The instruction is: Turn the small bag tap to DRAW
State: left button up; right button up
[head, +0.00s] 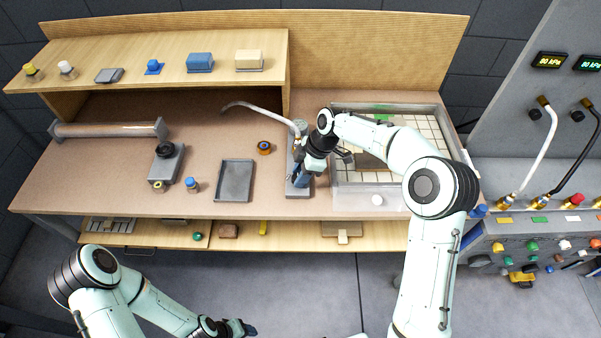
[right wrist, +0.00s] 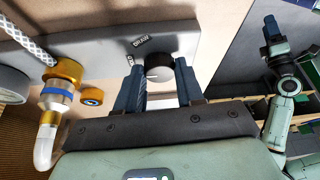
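The bag tap's black round knob (right wrist: 159,68) sits on a grey plate (right wrist: 205,42), with a small DRAW label (right wrist: 140,42) beside it in the right wrist view. A second small mark near the knob is too small to read. My right gripper (right wrist: 159,78) is open, with one finger on each side of the knob and gaps visible. In the head view my right gripper (head: 302,180) is over the grey plate and hides the knob. My left gripper (head: 240,328) hangs low in front of the bench, empty. Whether its fingers are open is unclear.
A clear hose with a brass fitting and blue ring (right wrist: 57,95) stands left of the knob, near a gauge (right wrist: 12,85). A gridded tray (head: 341,195) lies right of the plate. An empty dark tray (head: 235,181) lies left. A shelf (head: 120,63) holds small items.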

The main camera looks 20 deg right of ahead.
pick_arm(q)
jog(key=shift+s+f, duration=0.1)
jog(key=shift+f, duration=0.05)
pick_arm(e)
jog(key=shift+s+f+m+t+b, duration=0.1)
jog(key=shift+m+t+b, duration=0.2)
jog(key=shift+m+b, duration=0.35)
jog(key=shift+s+m+t+b, duration=0.1)
jog(key=shift+m+t+b, duration=0.55)
jog(key=shift+m, duration=0.6)
jog(key=shift+a+m+h+b, duration=0.1)
jog(key=shift+m+h+b, duration=0.4)
jog(key=shift+m, duration=0.4)
jog(key=m+t+b, duration=0.1)
jog(key=m, duration=0.2)
jog(key=shift+s+a+h+b, duration=0.1)
jog(key=shift+h+b, duration=0.2)
jog(key=shift+b, duration=0.05)
pick_arm(q)
jog(key=s+f, duration=0.4)
jog(key=f, duration=0.3)
jog(key=shift+s+f+g+b, duration=0.2)
jog(key=shift+s+g+b, duration=0.15)
jog(key=shift+b, duration=0.1)
pick_arm(e)
jog(key=shift+m+t+h, duration=0.35)
jog(key=shift+m+h, duration=0.15)
jog(key=shift+m, duration=1.2)
jog(key=o, duration=1)
